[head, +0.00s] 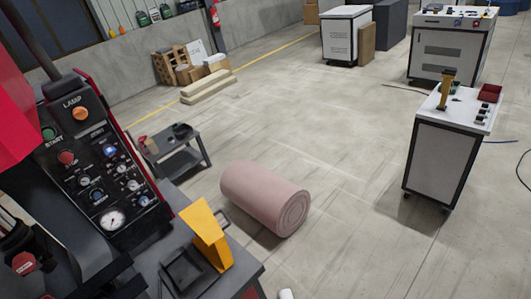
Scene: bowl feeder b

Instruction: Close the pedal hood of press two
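A yellow hood (207,234) stands raised and tilted on the dark top of a red and black machine at the lower left. A dark loop like a handle shows at its right side. A black square frame (184,270), which looks like the pedal housing, lies beside it on the left and is uncovered. I cannot read which press this is. My gripper is not clearly in view. A small white shape (287,294) is cut off at the bottom edge, and I cannot tell what it is.
A black control panel (105,165) with knobs and a gauge rises at the left. A pink roll (265,197) lies on the floor beyond the hood. A small dark table (178,152) stands behind it. A white cabinet (448,160) stands at the right. The floor between is clear.

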